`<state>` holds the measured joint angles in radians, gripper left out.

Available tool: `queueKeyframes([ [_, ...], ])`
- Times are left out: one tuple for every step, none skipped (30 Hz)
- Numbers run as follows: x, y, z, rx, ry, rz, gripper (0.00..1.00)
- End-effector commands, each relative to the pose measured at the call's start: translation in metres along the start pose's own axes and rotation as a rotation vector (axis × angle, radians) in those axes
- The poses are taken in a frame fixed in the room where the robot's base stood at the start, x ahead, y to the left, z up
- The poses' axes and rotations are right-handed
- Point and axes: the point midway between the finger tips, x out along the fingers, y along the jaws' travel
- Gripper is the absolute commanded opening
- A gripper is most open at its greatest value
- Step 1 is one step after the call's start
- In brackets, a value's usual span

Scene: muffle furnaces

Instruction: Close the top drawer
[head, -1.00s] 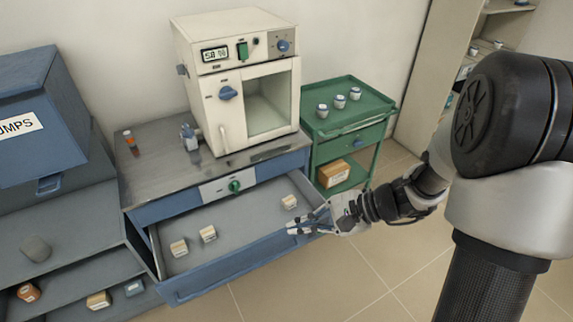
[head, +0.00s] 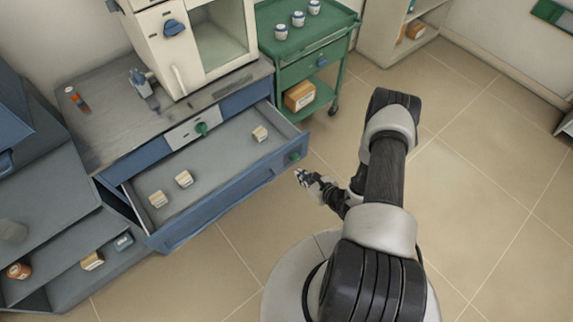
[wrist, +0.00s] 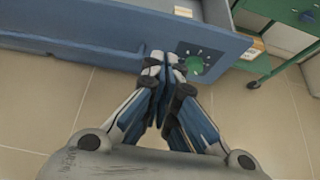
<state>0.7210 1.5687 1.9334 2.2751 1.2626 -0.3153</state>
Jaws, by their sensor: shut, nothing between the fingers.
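The top drawer (head: 221,204) of the blue metal cabinet is pulled out. Its blue front also crosses the top of the wrist view (wrist: 80,42). A green knob (head: 294,157) sits at the right end of that front; in the wrist view the knob (wrist: 194,64) is just right of the fingertips. My gripper (head: 300,174) is shut and empty, outside the drawer by the right end of its front. In the wrist view its fingertips (wrist: 163,62) overlap the drawer front; I cannot tell whether they touch it.
Small labelled boxes (head: 184,178) lie inside the drawer. A white furnace (head: 190,40) stands on the cabinet top. A green cart (head: 312,68) stands at the right, and grey shelves (head: 55,235) at the left. The tiled floor (head: 490,190) to the right is open.

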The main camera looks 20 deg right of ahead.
Motion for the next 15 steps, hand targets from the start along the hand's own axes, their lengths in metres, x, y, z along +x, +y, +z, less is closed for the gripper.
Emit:
queueKeyframes([
  [0.008,0.001,-0.001,-0.004,-0.001,0.004,0.0],
  [0.012,0.001,-0.001,-0.006,-0.002,0.005,0.0],
  [0.019,0.002,-0.001,-0.007,-0.002,0.006,0.0],
  [0.025,0.002,-0.001,-0.006,-0.002,0.006,0.0],
  [0.032,0.002,-0.001,-0.007,-0.002,0.007,0.0],
  [0.04,0.002,-0.001,-0.008,-0.002,0.007,0.0],
  [0.047,0.002,-0.001,-0.008,-0.003,0.007,0.0],
  [0.054,0.002,-0.001,-0.008,-0.003,0.007,0.0],
  [0.063,0.002,-0.001,-0.008,-0.004,0.007,0.0],
  [0.07,0.002,-0.001,-0.008,-0.003,0.007,0.0],
  [0.076,0.003,-0.001,-0.008,-0.003,0.008,0.0],
  [0.084,0.002,-0.001,-0.007,-0.003,0.006,0.0],
  [0.09,0.002,-0.001,-0.008,-0.004,0.006,0.0],
  [0.096,0.003,-0.001,-0.007,-0.003,0.007,0.0],
  [0.102,0.002,0.003,-0.007,-0.004,0.006,0.0],
])
